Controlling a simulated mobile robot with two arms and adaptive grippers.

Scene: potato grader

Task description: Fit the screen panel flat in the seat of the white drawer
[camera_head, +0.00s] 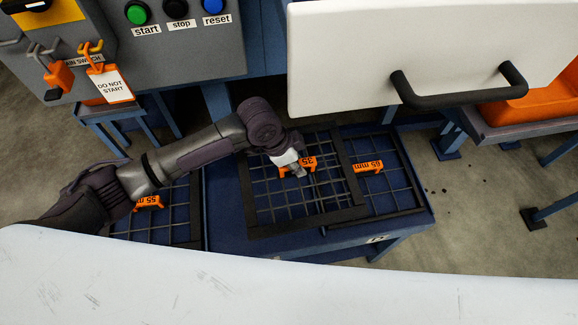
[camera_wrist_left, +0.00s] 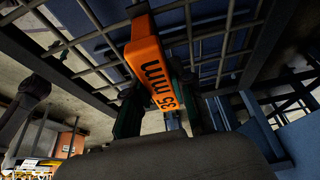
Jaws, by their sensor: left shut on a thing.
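The screen panel marked 35 mm, a dark wire grid in a black frame (camera_head: 262,231), has an orange handle (camera_wrist_left: 147,57). My left gripper (camera_head: 297,168) is shut on that handle; its fingers flank the handle in the left wrist view (camera_wrist_left: 165,112). The panel is over the blue table and overlaps the screen to its right; whether it is lifted clear I cannot tell. The white drawer (camera_head: 345,65), with a black bar handle (camera_head: 460,92), is at the upper right. Its seat is hidden from view. My right gripper is not in view.
On the blue table (camera_head: 222,205) lie another screen with an orange handle (camera_head: 368,167) at right and one marked 55 mm (camera_head: 148,202) at left. A control box (camera_head: 180,50) with start, stop and reset buttons stands behind. An orange bin (camera_head: 530,112) is at far right.

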